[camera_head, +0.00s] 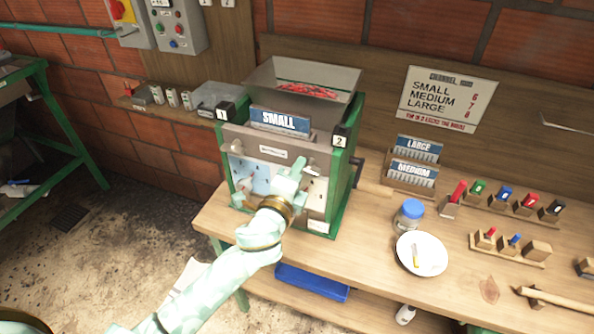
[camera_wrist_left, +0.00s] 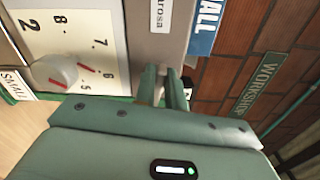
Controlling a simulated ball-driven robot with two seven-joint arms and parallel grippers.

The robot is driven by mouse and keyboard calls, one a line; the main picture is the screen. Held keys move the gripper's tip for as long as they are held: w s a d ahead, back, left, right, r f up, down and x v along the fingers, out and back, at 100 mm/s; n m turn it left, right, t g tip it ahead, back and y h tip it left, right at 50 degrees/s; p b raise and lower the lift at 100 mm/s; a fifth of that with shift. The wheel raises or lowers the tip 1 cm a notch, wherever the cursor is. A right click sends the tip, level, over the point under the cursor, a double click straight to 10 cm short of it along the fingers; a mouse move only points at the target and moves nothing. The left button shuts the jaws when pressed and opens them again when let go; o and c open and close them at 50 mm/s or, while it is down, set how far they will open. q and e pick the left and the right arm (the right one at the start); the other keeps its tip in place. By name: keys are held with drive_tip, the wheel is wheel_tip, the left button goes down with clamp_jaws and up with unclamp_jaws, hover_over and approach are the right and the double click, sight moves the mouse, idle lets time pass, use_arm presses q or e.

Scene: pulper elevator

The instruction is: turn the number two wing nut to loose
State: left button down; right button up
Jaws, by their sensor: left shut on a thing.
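The pulper (camera_head: 230,134) stands on the bench, with a number 2 tag (camera_head: 340,141) at its upper right and a SMALL plate (camera_head: 279,121) on top. My left gripper (camera_head: 299,167) is at the right part of its front panel. In the left wrist view the fingers (camera_wrist_left: 168,82) are close together against the panel, shut on the number two wing nut, which they mostly hide. Beside them is a dial plate with a 2 and a grey knob (camera_wrist_left: 55,72) with a red mark. The wing nut's turn angle cannot be told. My right gripper is not in view.
LARGE (camera_head: 418,148) and MEDIUM (camera_head: 412,173) plates stand in a rack to the right. A blue-lidded jar (camera_head: 409,214) and a white plate (camera_head: 421,254) are on the bench. A wooden-handled crank (camera_head: 374,187) sticks out at the pulper's right. A channel sign (camera_head: 447,98) hangs behind.

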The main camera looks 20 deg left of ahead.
use_arm(q)
drive_tip(key=shift+s+d+f+n, duration=0.1)
drive_tip(key=shift+d+f+n, duration=0.1)
drive_tip(key=shift+f+n, duration=0.45)
drive_tip(key=shift+r+n, duration=0.15)
drive_tip(key=shift+n, duration=0.1)
drive_tip(key=c, duration=1.4)
unclamp_jaws()
drive_tip(key=shift+d+r, duration=0.15)
drive_tip(key=shift+r, duration=0.05)
drive_tip(key=s+b, duration=0.2)
drive_tip(key=s, duration=1.4)
drive_tip(key=shift+a+b, duration=0.3)
drive_tip(key=shift+b, duration=0.05)
